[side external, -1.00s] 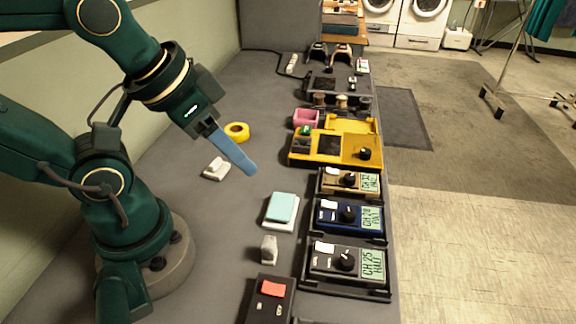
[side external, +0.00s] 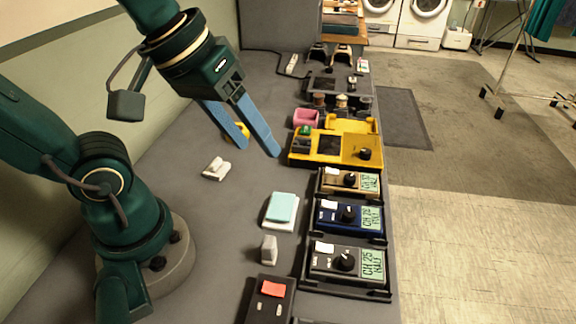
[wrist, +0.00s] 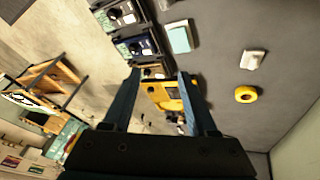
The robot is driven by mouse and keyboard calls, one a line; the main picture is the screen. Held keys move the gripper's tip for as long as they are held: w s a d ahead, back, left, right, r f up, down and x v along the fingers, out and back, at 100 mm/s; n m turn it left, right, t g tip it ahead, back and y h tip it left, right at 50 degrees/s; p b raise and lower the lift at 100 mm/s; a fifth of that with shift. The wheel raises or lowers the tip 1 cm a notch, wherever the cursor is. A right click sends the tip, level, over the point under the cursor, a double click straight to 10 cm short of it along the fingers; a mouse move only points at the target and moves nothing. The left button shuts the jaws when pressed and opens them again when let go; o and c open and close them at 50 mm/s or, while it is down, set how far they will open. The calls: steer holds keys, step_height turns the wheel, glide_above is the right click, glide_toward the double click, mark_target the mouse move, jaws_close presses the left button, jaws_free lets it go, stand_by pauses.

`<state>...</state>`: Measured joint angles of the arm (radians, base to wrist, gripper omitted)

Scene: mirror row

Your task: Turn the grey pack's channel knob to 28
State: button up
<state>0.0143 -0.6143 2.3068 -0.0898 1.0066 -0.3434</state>
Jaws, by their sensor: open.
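The grey pack (side external: 322,262) lies in a black cradle nearest the camera in the row of packs, its screen reading CH 25 HALF. Its round black channel knob (side external: 344,261) sits between the white label and the screen. In the wrist view the grey pack (wrist: 122,16) is at the top, partly cut off. My gripper (side external: 262,149) is open and empty, raised above the bench left of the yellow tray, well away from the grey pack. In the wrist view my gripper (wrist: 159,74) has its blue fingers spread on either side of the tan pack and yellow tray.
A blue pack (side external: 325,217) reading CH 28 and a tan pack (side external: 332,184) stand beyond the grey one. The yellow tray (side external: 300,160) is farther back. A teal-topped pad (side external: 282,207), a small grey block (side external: 269,250) and a black box with a red patch (side external: 262,305) stand nearby.

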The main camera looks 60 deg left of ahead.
steer(key=w+d+n+g+h, duration=0.1)
steer(key=w+d+n+g, duration=0.1)
steer(key=w+d+n, duration=0.15)
steer(key=n+g+h, duration=0.2)
steer(key=n+g, duration=0.1)
steer(key=g, duration=0.2)
glide_toward(348, 259)
steer(key=shift+w+d+f+m+g+y, duration=0.1)
steer(key=shift+d+f+m+g+y, duration=0.15)
steer(key=shift+f, duration=0.35)
steer(key=shift+w+d+f+m+g+y, duration=0.15)
steer(key=shift+d+f+g, duration=0.15)
steer(key=shift+f, duration=0.35)
steer(key=shift+x, duration=2.65)
jaws_close()
steer(key=shift+d, duration=0.1)
